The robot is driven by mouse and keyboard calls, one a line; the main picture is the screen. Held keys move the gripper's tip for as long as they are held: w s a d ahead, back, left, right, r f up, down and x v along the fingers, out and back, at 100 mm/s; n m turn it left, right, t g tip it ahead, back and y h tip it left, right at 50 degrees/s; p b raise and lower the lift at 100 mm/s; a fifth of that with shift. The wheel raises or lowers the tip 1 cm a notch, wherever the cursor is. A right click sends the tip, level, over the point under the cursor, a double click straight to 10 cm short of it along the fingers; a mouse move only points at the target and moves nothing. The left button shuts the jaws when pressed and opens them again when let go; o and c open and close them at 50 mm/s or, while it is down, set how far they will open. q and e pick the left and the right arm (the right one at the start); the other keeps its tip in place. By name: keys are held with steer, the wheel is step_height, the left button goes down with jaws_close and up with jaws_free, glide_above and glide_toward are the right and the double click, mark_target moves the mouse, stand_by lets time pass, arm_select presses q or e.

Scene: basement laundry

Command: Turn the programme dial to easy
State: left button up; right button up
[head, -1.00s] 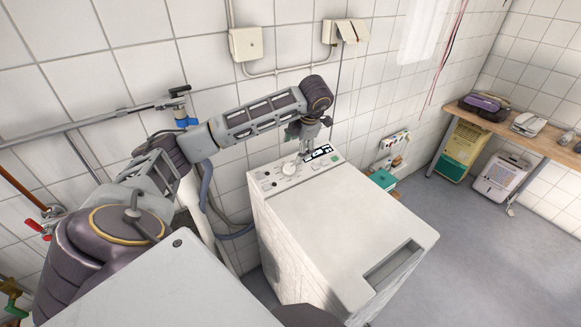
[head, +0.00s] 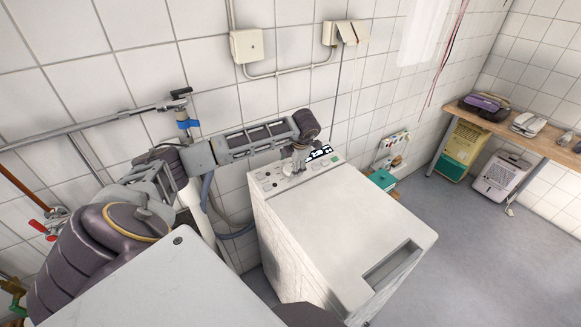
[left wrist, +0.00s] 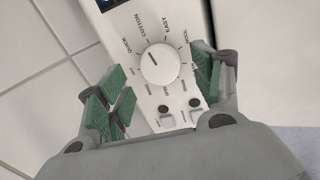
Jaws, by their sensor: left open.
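The programme dial (left wrist: 160,64) is a round white knob on the washer's control panel (left wrist: 150,20). Printed words around it include quick, cotton, easy and wool. A short dark mark on the knob lies on its left side, towards quick; the exact setting is hard to tell. My left gripper (left wrist: 158,82) is open, its green pads on either side of the dial with gaps to it. In the head view my left gripper (head: 299,158) is low over the panel of the white washing machine (head: 340,215) and partly covers the dial. My right gripper is not in view.
Two small buttons (left wrist: 180,108) sit below the dial, near the pads. The tiled wall (head: 110,50) with pipes and a socket box (head: 246,45) stands close behind the arm.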

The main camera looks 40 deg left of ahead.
mark_target(290, 169)
arm_select(q)
steer(key=shift+x, duration=1.3)
steer(key=shift+c, duration=0.2)
steer(key=c, duration=1)
